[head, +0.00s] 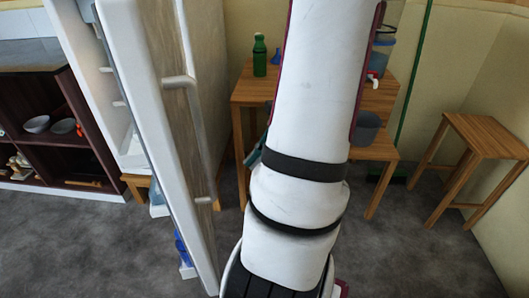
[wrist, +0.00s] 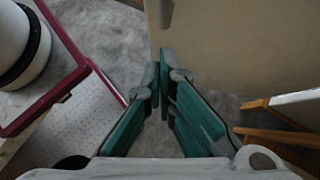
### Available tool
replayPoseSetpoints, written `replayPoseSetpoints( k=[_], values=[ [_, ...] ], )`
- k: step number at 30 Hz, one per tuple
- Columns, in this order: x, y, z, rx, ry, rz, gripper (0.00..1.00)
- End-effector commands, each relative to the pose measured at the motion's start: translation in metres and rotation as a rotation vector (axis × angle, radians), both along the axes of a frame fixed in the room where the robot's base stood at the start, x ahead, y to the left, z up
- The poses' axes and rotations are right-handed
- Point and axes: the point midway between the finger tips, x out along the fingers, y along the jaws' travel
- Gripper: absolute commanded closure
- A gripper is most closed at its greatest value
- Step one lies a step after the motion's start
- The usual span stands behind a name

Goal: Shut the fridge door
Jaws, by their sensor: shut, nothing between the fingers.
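The fridge door (head: 157,130) stands open in the left of the head view, seen at a steep angle. A handle bar (head: 200,130) runs along its face. Part of the white fridge body (head: 130,150) shows to the left of the door. My gripper (wrist: 163,55) has teal fingers, shut with nothing between them, in the middle of the wrist view. A pale flat panel (wrist: 235,45) lies just beyond the fingertips; I cannot tell if it is the door or if they touch. In the head view my arm hides most of the gripper, right of the door.
A wooden table (head: 245,92) with a green bottle (head: 260,55) stands behind my arm. A wooden stool (head: 485,135) is at the right. Grey floor (head: 420,250) is clear at the lower right.

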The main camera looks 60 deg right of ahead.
Motion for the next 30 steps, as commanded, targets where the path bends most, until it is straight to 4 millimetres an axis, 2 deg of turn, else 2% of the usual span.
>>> replayPoseSetpoints(
  k=[1, 6, 15, 30],
  values=[
    [0.005, 0.006, -0.01, 0.002, 0.0, 0.001, 1.0],
    [0.02, 0.024, -0.029, 0.0, 0.0, 0.003, 1.0],
    [0.041, 0.048, -0.026, -0.001, 0.0, 0.001, 1.0],
    [0.045, 0.051, -0.026, -0.001, 0.0, 0.002, 1.0]
  ],
)
